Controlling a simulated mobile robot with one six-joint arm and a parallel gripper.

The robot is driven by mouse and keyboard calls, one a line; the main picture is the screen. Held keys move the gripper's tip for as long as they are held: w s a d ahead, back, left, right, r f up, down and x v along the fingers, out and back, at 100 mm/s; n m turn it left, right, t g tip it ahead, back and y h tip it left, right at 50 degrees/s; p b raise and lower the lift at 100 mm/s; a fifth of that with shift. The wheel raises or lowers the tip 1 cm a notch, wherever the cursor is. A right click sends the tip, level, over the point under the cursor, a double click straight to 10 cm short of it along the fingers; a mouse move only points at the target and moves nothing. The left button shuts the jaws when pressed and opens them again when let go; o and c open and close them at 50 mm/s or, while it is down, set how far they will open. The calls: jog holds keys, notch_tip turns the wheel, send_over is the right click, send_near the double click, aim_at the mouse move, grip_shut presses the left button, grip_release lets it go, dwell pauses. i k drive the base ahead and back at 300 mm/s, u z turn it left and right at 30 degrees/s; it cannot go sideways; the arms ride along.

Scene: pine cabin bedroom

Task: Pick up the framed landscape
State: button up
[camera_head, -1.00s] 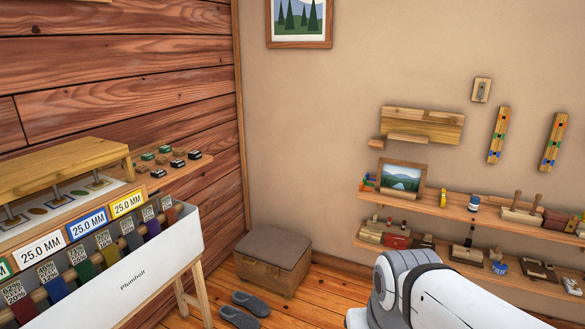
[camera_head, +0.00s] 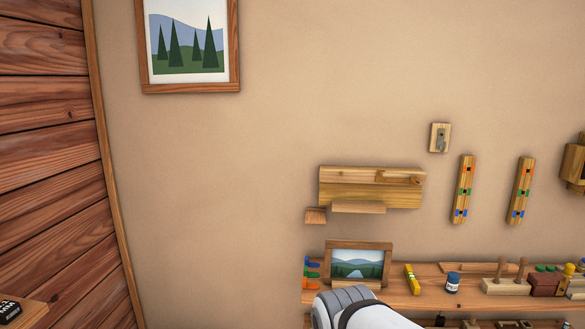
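A small framed landscape (camera_head: 357,265) with a wooden frame, green hills and a pale river stands upright on the upper wall shelf (camera_head: 433,284). A larger framed picture (camera_head: 188,43) of dark green trees hangs on the wall at the upper left. A white and grey link of my arm shows at the bottom, in front of the shelf and just below the small frame. My gripper is out of view.
Colored pegs (camera_head: 312,267) stand just left of the small frame, and a yellow item (camera_head: 412,279) and a blue jar (camera_head: 452,282) stand to its right. A wooden wall ledge (camera_head: 371,187) juts out above it.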

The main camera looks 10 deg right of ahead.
aim_at(345, 261)
jog(key=z, duration=0.3)
jog(key=i, duration=1.2)
jog(key=z, duration=0.35)
jog(key=k, duration=0.9)
jog(key=z, duration=0.15)
jog(key=i, duration=0.9)
jog(key=u, duration=0.1)
